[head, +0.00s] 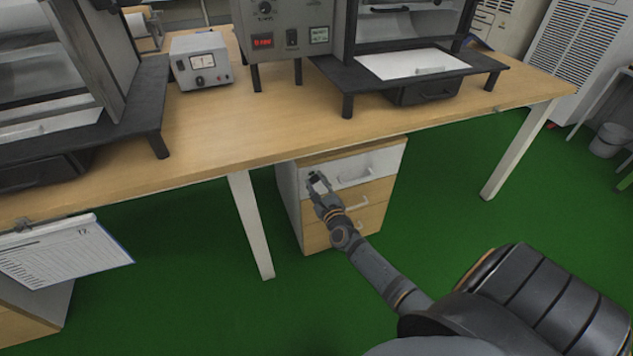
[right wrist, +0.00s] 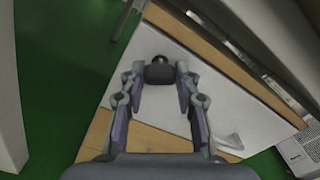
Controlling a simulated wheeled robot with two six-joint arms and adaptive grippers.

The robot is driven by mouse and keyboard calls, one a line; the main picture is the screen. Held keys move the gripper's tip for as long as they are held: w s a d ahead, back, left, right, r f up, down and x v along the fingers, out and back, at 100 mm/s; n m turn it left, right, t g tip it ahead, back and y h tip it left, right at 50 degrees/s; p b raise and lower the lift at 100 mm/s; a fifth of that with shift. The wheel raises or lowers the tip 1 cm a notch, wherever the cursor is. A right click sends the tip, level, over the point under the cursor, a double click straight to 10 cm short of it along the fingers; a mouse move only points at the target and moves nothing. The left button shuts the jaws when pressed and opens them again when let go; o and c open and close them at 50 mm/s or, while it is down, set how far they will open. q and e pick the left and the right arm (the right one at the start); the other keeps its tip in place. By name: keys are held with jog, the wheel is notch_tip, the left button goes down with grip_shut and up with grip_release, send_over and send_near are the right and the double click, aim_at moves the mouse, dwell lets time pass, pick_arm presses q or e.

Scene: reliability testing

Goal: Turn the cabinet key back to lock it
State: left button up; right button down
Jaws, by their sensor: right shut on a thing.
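The drawer cabinet (head: 352,228) stands under the wooden table, with a white top drawer front (head: 372,163) and wood-coloured drawers below. My right gripper (head: 316,181) is at the upper left of the white drawer front. In the right wrist view, the dark key (right wrist: 159,74) sits between the fingertips of my right gripper (right wrist: 161,88), in front of a round dark lock (right wrist: 159,59). The fingers are shut on the key. The fingers hide much of the key in the head view. My left gripper is not in view.
The table edge (head: 300,150) runs just above the cabinet. A white table leg (head: 250,222) stands to its left. The top drawer handle (head: 355,178) is right of my gripper. A clipboard (head: 62,252) hangs at the left. Green floor lies open to the right.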

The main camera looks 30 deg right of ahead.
jog(key=n+p, duration=0.1)
jog(key=n, duration=0.3)
jog(key=shift+n, duration=0.3)
jog(key=n+p, duration=0.1)
jog(key=n, duration=0.2)
jog(key=shift+r+n, duration=0.1)
jog(key=shift+n, duration=0.2)
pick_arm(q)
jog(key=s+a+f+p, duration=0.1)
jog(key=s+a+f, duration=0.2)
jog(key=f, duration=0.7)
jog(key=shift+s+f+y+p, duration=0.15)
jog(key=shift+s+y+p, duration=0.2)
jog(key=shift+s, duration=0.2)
pick_arm(e)
jog(key=shift+n, duration=1.8)
jog(key=c, duration=1)
grip_release()
jog(key=shift+o, duration=0.2)
jog(key=v, duration=1.2)
